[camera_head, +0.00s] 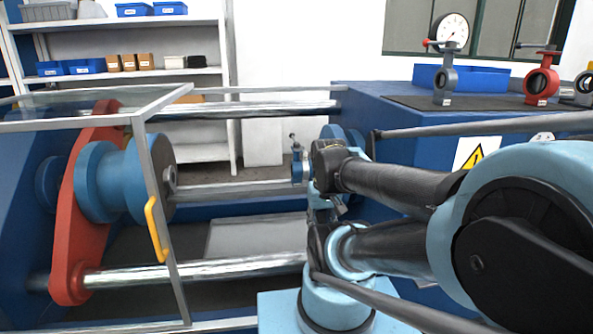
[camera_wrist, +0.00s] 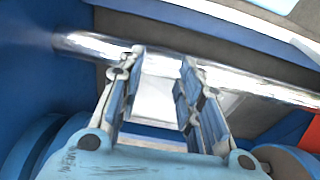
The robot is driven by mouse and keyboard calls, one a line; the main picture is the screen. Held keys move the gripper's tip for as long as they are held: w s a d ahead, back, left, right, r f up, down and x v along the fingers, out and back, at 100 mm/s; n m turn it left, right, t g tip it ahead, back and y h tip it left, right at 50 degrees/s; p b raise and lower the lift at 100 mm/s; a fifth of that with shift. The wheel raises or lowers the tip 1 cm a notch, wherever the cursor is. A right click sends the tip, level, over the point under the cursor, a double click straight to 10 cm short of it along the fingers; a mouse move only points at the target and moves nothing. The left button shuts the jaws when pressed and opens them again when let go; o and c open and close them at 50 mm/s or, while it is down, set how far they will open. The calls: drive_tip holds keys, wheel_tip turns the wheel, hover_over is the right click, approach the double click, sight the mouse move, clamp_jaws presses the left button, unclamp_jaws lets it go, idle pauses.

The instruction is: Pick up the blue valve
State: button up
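A slate-blue butterfly valve (camera_head: 445,83) with a red-tipped lever stands upright on the black mat (camera_head: 405,101) on the blue cabinet, in the head view. My gripper is far from it, low and left over the machine, and shows only small and partly hidden (camera_head: 336,207). In the wrist view my gripper (camera_wrist: 163,58) has its two fingers apart with nothing between them. A small blue part with a lever (camera_head: 298,165) is beside my arm; I cannot tell whether it is a valve. No valve is clear in the wrist view.
A red valve (camera_head: 541,83) and a grey valve (camera_head: 583,88) stand right of the slate-blue one. A blue bin (camera_head: 480,79) and a dial gauge (camera_head: 450,31) are behind. Chrome bars (camera_head: 215,265) and a glass guard with a yellow handle (camera_head: 155,230) lie left of my arm.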

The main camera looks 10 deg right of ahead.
drive_tip(key=shift+a, duration=0.15)
drive_tip(key=o, duration=0.5)
drive_tip(key=shift+s+r, duration=0.2)
drive_tip(key=o, duration=0.5)
drive_tip(key=shift+w+a+r+n, duration=0.15)
drive_tip(key=shift+w+r, duration=0.1)
drive_tip(key=shift+r, duration=0.3)
drive_tip(key=shift+w+r+n, duration=0.15)
drive_tip(key=shift+w+r, duration=0.05)
drive_tip(key=shift+r, duration=0.35)
drive_tip(key=shift+c, duration=0.2)
wheel_tip(320, 180, up, 24)
drive_tip(key=n+t+y, duration=0.1)
drive_tip(key=n+y, duration=0.2)
drive_tip(key=n, duration=0.5)
hover_over(298, 144)
drive_tip(key=s+d, duration=0.3)
drive_tip(key=d, duration=0.2)
drive_tip(key=x, duration=1.7)
drive_tip(key=shift+s+a, duration=0.2)
